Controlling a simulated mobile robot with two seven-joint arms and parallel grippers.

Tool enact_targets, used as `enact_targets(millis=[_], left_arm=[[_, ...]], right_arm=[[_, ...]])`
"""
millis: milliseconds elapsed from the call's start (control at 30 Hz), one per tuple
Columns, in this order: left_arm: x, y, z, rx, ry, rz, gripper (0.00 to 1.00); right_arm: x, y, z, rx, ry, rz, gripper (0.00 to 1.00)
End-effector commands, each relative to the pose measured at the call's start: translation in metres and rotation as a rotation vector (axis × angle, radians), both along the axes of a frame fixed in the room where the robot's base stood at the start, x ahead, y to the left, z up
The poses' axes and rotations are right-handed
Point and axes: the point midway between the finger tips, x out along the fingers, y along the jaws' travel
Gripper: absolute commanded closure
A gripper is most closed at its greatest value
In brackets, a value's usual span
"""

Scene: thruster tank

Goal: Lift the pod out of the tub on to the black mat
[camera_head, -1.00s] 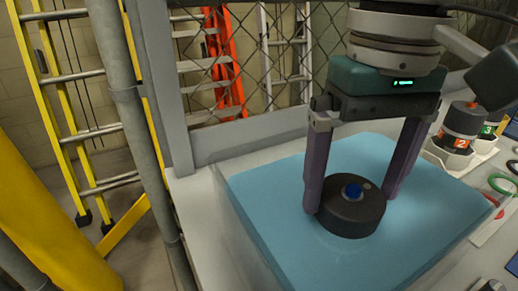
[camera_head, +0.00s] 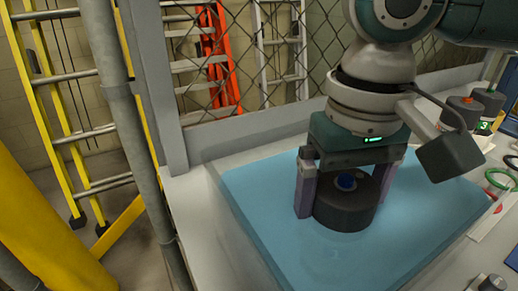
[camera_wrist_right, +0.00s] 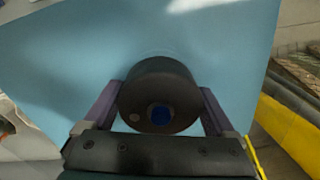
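The pod is a dark round cylinder (camera_head: 345,211) with a blue knob on top. It sits upright in the tub (camera_head: 255,262) of blue water, and it also shows in the right wrist view (camera_wrist_right: 158,88). My right gripper (camera_head: 345,205) comes down from above with its purple fingers on either side of the pod. The fingers stand wide, at about the full width of the palm, and look open. Whether they touch the pod's sides is hard to tell. The palm is close above the knob. I cannot make out the black mat. My left gripper is not in view.
A grey post (camera_head: 125,130) and yellow ladder (camera_head: 50,110) are at left.

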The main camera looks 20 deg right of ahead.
Motion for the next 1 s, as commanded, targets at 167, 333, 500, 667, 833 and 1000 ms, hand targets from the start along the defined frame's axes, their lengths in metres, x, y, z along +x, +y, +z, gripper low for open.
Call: enact_targets(millis=[167,333,500,667,833,1000], left_arm=[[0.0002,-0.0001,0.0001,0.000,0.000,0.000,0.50],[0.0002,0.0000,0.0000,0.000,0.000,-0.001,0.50],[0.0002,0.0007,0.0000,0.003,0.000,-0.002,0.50],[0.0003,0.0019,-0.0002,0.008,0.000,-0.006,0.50],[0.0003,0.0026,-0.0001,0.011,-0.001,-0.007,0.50],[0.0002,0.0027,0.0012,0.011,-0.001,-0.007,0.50]], right_arm=[[0.0001,-0.0001,0.0001,0.000,0.000,0.000,0.49],[0.0001,-0.0001,0.0001,0.000,0.000,0.000,0.69],[0.0001,-0.0001,0.0002,0.000,0.000,0.000,0.88],[0.0001,-0.0001,0.0001,0.000,0.000,0.000,1.00],[0.0004,0.0000,0.0006,0.000,-0.001,0.000,1.00],[0.0005,0.0000,0.0045,0.000,-0.002,0.000,1.00]])
